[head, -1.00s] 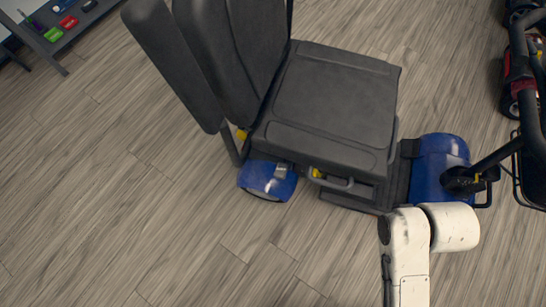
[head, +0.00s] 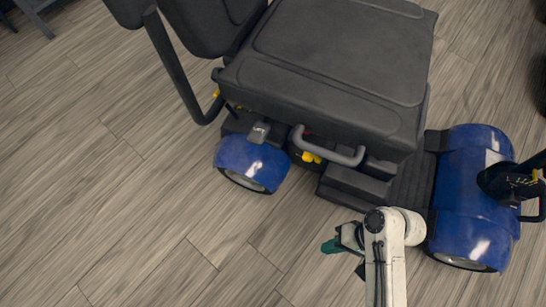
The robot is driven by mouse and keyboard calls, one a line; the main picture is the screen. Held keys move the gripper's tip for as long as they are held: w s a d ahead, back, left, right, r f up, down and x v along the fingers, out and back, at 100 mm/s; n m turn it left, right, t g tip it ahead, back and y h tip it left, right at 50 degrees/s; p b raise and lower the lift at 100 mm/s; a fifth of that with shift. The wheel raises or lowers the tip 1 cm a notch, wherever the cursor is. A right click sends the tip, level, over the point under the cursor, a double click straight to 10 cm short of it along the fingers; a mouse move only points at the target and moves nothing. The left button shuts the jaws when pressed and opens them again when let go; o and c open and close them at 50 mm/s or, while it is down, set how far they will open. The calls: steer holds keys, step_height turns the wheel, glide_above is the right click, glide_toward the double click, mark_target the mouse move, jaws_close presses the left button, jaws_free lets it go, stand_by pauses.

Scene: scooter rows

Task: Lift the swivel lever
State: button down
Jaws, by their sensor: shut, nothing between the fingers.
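A blue and black mobility scooter stands in front of me with a dark grey seat (head: 325,75). A grey curved bar (head: 335,152) sticks out below the seat's near edge. A small yellow piece (head: 310,157) sits just under this bar. I cannot tell for sure which of the two is the swivel lever. My gripper (head: 329,246), with dark teal fingers, is over the floor on the near side of the scooter. It is shut and empty, and apart from the bar and the yellow piece.
A blue rear wheel cover (head: 252,161) is left of the bar. The blue front body (head: 468,195) stands close to the right of my arm. A black armrest (head: 178,70) hangs at the seat's left. The wooden floor (head: 110,210) at left is clear.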

steer(key=w+a+f+m+g+y, duration=0.2)
steer(key=a+m+y, duration=0.1)
steer(key=a+y, duration=0.55)
steer(key=m+t+y+p, duration=0.1)
steer(key=m+t+y, duration=0.8)
steer(key=m+t, duration=0.85)
glide_toward(264, 140)
steer(key=w+a+r+m+g, duration=0.1)
steer(key=w+a+m+g, duration=0.1)
steer(key=w+a, duration=0.15)
steer(key=shift+s+a+r+n, duration=0.15)
steer(key=shift+s+a+r, duration=0.05)
steer(key=shift+r, duration=0.35)
steer(key=shift+s+a+r+n, duration=0.1)
steer(key=shift+s+a+r, duration=0.15)
steer(key=shift+r, duration=0.3)
steer(key=shift+s+r+p, duration=0.1)
steer(key=shift+r+p, duration=1.55)
steer(key=shift+r, duration=0.05)
